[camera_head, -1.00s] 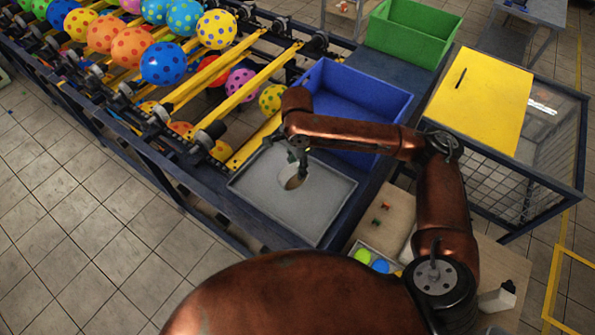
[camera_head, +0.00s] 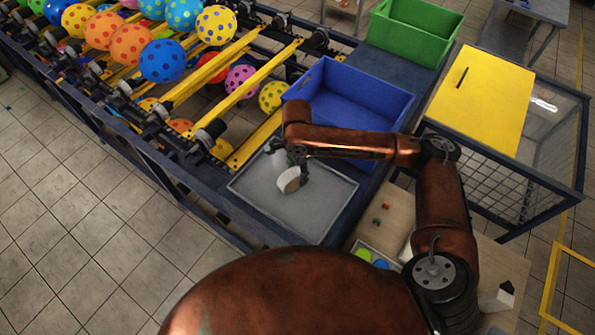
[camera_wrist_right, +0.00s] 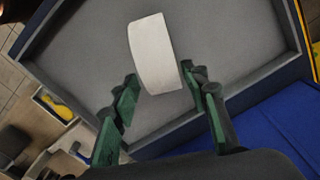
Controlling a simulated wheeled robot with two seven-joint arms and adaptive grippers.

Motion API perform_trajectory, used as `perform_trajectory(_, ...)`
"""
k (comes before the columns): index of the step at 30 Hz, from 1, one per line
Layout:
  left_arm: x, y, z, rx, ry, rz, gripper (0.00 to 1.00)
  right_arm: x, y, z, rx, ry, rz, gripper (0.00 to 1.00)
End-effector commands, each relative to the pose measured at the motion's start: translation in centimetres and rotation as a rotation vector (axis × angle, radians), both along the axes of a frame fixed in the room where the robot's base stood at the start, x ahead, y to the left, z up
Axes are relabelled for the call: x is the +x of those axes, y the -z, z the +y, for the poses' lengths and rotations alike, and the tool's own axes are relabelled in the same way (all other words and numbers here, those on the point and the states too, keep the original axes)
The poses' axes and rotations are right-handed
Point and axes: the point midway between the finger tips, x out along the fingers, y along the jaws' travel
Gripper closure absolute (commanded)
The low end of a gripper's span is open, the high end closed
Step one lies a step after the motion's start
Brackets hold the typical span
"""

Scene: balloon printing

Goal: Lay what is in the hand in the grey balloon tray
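The grey balloon tray (camera_head: 325,203) lies on the dark bench in front of the blue bin. My right gripper (camera_head: 296,163) is over the tray, just above this piece. In the right wrist view, the green fingers (camera_wrist_right: 163,82) are spread, with the near end of the white piece (camera_wrist_right: 153,50) between their tips and small gaps at the sides. I cannot tell whether the piece rests fully on the tray floor (camera_wrist_right: 240,45). My left gripper is not in view.
The blue bin (camera_head: 350,100) stands directly behind the tray, with a green bin (camera_head: 415,35) further back. A rack with yellow rails (camera_head: 245,85) and dotted balloons (camera_head: 162,62) runs along the left. A yellow-topped cage (camera_head: 480,98) stands at right.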

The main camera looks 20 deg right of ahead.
Motion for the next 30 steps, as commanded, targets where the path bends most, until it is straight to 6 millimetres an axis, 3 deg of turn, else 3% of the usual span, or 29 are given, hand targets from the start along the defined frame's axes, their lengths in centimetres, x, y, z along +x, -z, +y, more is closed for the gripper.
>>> perform_trajectory(1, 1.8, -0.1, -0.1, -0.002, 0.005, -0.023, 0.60, 0.0, 0.0, 0.0, 0.000, -0.001, 0.000, 0.55)
perform_trajectory(4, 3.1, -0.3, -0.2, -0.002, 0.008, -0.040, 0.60, 0.0, 0.0, 0.1, 0.000, -0.003, 0.000, 0.55)
perform_trajectory(12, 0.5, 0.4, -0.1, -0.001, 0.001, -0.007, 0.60, 0.1, -0.6, 0.2, 0.001, -0.005, -0.002, 0.55)
perform_trajectory(20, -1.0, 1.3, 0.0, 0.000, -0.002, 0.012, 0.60, 0.1, -5.5, 0.2, 0.003, -0.004, -0.006, 0.55)
perform_trajectory(30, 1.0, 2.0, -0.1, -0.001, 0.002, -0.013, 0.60, 0.1, -11.4, 0.2, 0.001, -0.002, -0.003, 0.55)
